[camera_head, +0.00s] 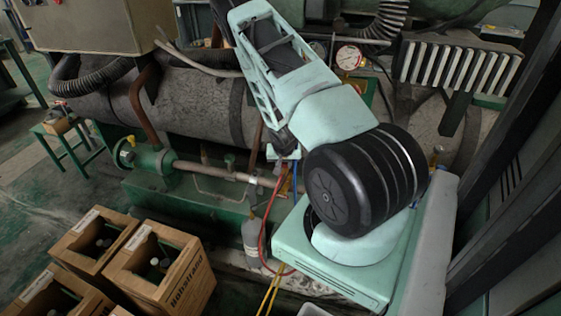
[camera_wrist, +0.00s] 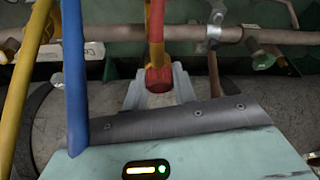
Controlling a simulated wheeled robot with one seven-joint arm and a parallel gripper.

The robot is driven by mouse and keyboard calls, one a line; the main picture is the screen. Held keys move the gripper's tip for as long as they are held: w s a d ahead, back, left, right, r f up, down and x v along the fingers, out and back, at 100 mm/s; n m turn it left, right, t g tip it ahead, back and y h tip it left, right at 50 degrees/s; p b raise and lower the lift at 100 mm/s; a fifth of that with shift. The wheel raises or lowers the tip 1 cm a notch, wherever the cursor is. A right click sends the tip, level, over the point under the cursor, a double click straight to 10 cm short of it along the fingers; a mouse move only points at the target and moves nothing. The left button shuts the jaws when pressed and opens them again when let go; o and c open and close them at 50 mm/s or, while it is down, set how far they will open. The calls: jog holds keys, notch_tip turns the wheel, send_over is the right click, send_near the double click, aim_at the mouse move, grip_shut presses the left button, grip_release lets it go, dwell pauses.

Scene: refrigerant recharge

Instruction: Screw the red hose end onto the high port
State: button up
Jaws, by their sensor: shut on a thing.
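The red hose end (camera_wrist: 158,79) is a red nut at the bottom of a red hose (camera_wrist: 157,22), in the middle of the wrist view. My gripper (camera_wrist: 158,88) is shut on it, with a pale finger on either side. In the head view my gripper (camera_head: 284,153) is beside the horizontal pipe, and the arm hides much of it. The red hose (camera_head: 263,238) hangs below it in a curve. I cannot pick out the high port for certain in either view.
A blue hose (camera_wrist: 73,75) and a yellow hose (camera_wrist: 30,70) cross the wrist view's left side. A horizontal pipe (camera_wrist: 258,37) with a clamp (camera_wrist: 211,28) runs behind. A grey cylinder (camera_head: 251,242) stands below. Wooden crates (camera_head: 160,266) with bottles sit on the floor at left.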

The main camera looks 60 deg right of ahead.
jog(key=shift+f+b, duration=1.9)
jog(key=shift+f, duration=0.9)
jog(key=shift+f+b, duration=0.8)
jog(key=shift+f, duration=0.3)
jog(key=shift+m+g+b, duration=0.3)
jog(key=shift+m+b, duration=0.05)
jog(key=shift+m, duration=0.65)
jog(key=shift+m+g, duration=0.3)
jog(key=shift+m, duration=0.5)
jog(key=shift+h, duration=0.3)
jog(key=m+g+b, duration=0.1)
jog(key=m, duration=0.2)
jog(key=shift+m, duration=0.3)
